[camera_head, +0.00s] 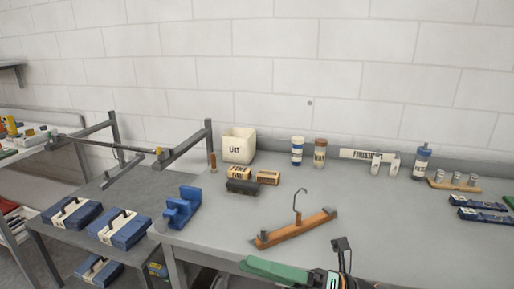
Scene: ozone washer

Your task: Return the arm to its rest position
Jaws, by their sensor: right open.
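My right gripper (338,262) shows at the bottom edge, right of centre, cut off by the frame. One dark finger (342,245) stands up above the bench's near part. The gripper is open, and I see nothing held in it. A long green piece (275,270) lies just left of it at the bottom edge; I cannot tell whether they touch. My left gripper is not in view. Most of the right arm is hidden below the frame.
A wooden hanger (293,230) with a metal hook lies on the grey bench (400,225), beyond the gripper. A blue holder (181,208) stands at the bench's left edge. A white bin (238,146), small boxes and bottles stand at the back.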

